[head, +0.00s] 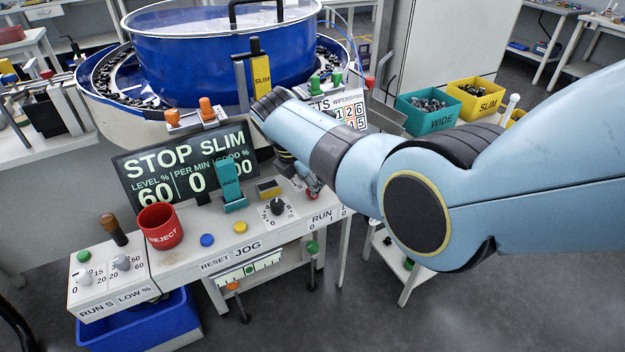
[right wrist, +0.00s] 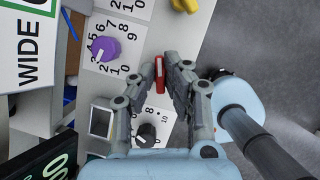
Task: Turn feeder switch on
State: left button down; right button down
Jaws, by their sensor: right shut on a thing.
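A red switch lever (right wrist: 159,75) shows between my fingertips in the right wrist view. In the head view a bit of red (head: 313,192) shows on the panel's right part, beside the RUN 0/1 label (head: 326,217). My right gripper (right wrist: 161,82) is shut on the red lever; in the head view my forearm covers most of it. The lever's base and exact tilt are hidden by the fingers. The display (head: 150,164) reads STOP SLIM, with level 60 and 0 per min. My left gripper is not in view.
A black knob (head: 277,207), yellow button (head: 240,227), blue button (head: 207,240), teal WIDE piece (head: 230,185) and red REJECT cup (head: 160,227) crowd the panel. A purple knob (right wrist: 104,49) lies near the gripper. The blue bowl (head: 215,60) stands behind.

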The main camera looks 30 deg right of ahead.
jog(key=m+g+b, duration=0.1)
jog(key=m, duration=0.1)
jog(key=shift+f+m, duration=0.15)
jog(key=shift+m, duration=0.25)
jog(key=m+g+b, duration=0.1)
jog(key=m+b, duration=0.1)
jog(key=shift+w+m, duration=0.1)
jog(key=shift+m, duration=0.3)
jog(key=m+g+b, duration=0.1)
jog(key=m+b, duration=0.1)
jog(key=m+g+b, duration=0.1)
jog(key=m+b, duration=0.1)
jog(key=m, duration=0.1)
jog(key=shift+f+y+b, duration=0.1)
jog(key=shift+y+b, duration=0.2)
jog(key=shift+y, duration=0.1)
jog(key=shift+m+g+b, duration=0.3)
jog(key=shift+m+b, duration=0.5)
jog(key=shift+m, duration=0.2)
jog(key=c, duration=1.4)
grip_release()
jog(key=shift+w, duration=0.1)
jog(key=shift+r, duration=0.2)
